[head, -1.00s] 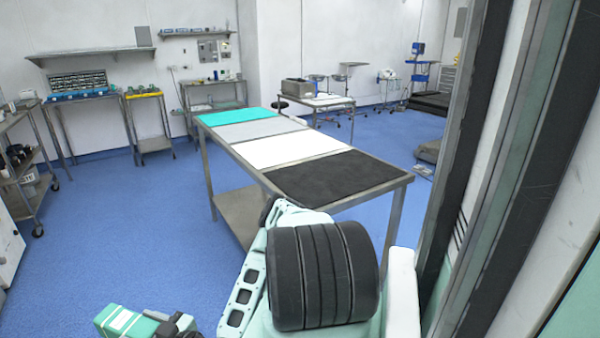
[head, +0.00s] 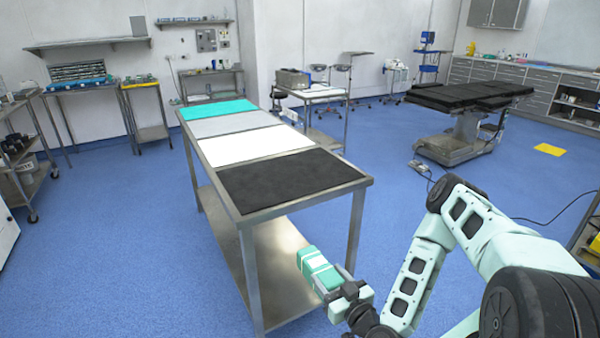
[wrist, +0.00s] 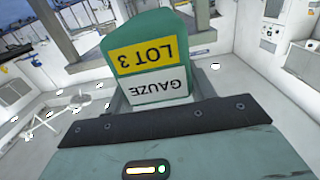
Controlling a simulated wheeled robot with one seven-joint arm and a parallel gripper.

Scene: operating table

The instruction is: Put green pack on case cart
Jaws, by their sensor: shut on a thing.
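The green pack (head: 313,262) is held by my gripper (head: 336,287) at lower centre of the head view, just right of the front end of a steel table. In the wrist view the green pack (wrist: 160,32) shows a yellow "LOT 3" label and a white "GAUZE" label, both upside down. My gripper (wrist: 160,110) is shut on it; the fingertips are mostly hidden. The steel table (head: 365,182), possibly the case cart, has teal, grey, white and black mats on top and a lower shelf. The pack is below its top level in the picture.
A black operating table (head: 470,95) stands at the back right. A small instrument table (head: 318,93) with a grey box stands behind the steel table. A shelf cart (head: 20,165) is at the left. Blue floor (head: 120,260) is clear on the left.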

